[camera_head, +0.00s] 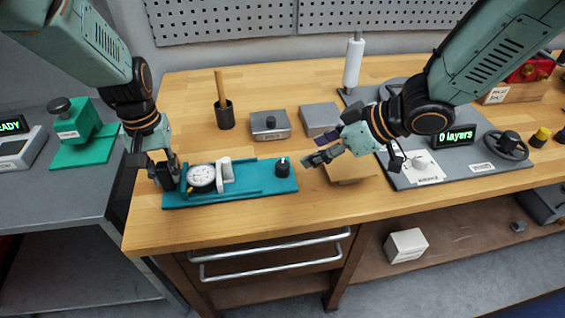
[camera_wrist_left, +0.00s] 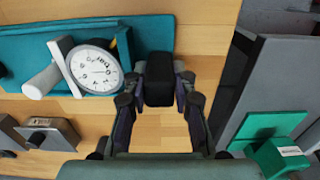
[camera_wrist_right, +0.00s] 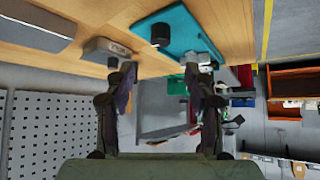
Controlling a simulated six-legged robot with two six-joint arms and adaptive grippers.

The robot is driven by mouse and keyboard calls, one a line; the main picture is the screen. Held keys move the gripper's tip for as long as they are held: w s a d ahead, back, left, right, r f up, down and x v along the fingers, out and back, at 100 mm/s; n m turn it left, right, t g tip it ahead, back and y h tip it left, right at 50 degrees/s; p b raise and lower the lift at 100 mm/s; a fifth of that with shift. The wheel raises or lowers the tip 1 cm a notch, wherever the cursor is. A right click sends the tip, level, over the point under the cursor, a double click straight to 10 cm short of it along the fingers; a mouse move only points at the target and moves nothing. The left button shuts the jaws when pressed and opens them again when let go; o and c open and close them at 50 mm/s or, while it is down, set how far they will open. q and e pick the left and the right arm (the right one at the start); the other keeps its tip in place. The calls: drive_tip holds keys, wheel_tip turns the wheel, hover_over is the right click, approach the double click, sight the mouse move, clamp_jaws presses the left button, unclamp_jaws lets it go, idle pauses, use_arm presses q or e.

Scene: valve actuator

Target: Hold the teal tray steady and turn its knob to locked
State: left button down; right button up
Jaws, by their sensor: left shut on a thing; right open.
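The teal tray (camera_head: 240,196) lies on the wooden bench near its front edge. It carries a white-faced dial gauge (camera_head: 201,176), a white cylinder (camera_head: 226,167) and a black knob (camera_head: 283,168) at its right end. My left gripper (camera_head: 167,178) is at the tray's left end, shut on a black handle (camera_wrist_left: 158,82). My right gripper (camera_head: 308,160) is open and empty, just right of the knob and apart from it. The right wrist view shows the knob (camera_wrist_right: 160,34) beyond the open fingers (camera_wrist_right: 160,75). The knob's setting is too small to read.
Behind the tray stand a black cup with a wooden stick (camera_head: 225,113) and two grey blocks (camera_head: 270,124). A grey board (camera_head: 450,165) with a display and handwheel lies to the right. A drawer handle (camera_head: 270,258) runs below the bench edge.

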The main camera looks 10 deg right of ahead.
sight(282, 163)
drive_tip(key=x, duration=1.1)
drive_tip(key=shift+w+a+f, duration=0.1)
drive_tip(key=shift+a+f, duration=0.1)
drive_tip(key=shift+c, duration=0.2)
clamp_jaws()
drive_tip(key=shift+a+m+t+h, duration=0.15)
drive_tip(key=shift+m+t+h, duration=0.55)
drive_tip(key=shift+m, duration=0.7)
drive_tip(key=shift+m+t+h, duration=0.4)
drive_tip(key=shift+m+h, duration=0.2)
drive_tip(key=shift+m, duration=0.3)
